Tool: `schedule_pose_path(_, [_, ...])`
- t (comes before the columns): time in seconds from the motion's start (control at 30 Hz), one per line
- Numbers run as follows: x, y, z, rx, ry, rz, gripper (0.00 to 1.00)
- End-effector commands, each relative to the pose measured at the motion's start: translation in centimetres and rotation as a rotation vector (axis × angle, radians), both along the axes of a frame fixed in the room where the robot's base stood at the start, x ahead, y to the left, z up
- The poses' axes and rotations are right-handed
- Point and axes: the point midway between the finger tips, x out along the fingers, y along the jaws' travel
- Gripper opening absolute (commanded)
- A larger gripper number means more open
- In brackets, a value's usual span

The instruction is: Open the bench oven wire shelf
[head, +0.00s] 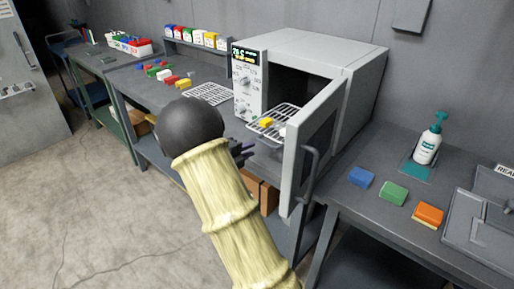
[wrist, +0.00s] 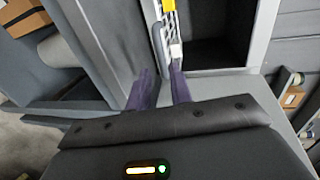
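The bench oven (head: 315,50) stands on the bench with its door (head: 312,150) swung open to the right. Its wire shelf (head: 287,112) sticks partly out of the front opening, with a small yellow piece (head: 266,122) and a pale piece on it. In the wrist view the shelf (wrist: 171,25) shows edge-on near the top, with a grey bar (wrist: 158,45) along its front. My gripper (wrist: 162,68) has its two purple fingers apart, with the bar's near end close to the tips; contact cannot be told. In the head view my gripper (head: 246,150) is partly hidden behind my arm.
The open door and its handle (head: 311,172) stand close right of my gripper. Another wire rack (head: 208,93) lies on the bench to the left. Blue, green and orange blocks and a pump bottle (head: 427,148) stand to the right.

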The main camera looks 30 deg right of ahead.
Motion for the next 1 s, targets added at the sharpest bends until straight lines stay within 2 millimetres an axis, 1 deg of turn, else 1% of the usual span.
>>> schedule_pose_path(0.03, [-0.2,1.1,0.2,0.002,-0.001,0.004,0.21])
schedule_pose_path(0.3, [-1.9,6.1,1.3,0.001,-0.001,0.003,0.21])
schedule_pose_path(0.4, [-2.5,7.8,1.7,0.001,0.001,0.002,0.21])
schedule_pose_path(0.5, [-2.9,9.1,2.0,0.001,0.000,0.001,0.21])
schedule_pose_path(0.67, [-3.2,10.0,2.2,0.001,0.001,0.000,0.21])
schedule_pose_path(1.0, [-3.2,10.0,2.2,0.001,0.001,-0.001,0.21])
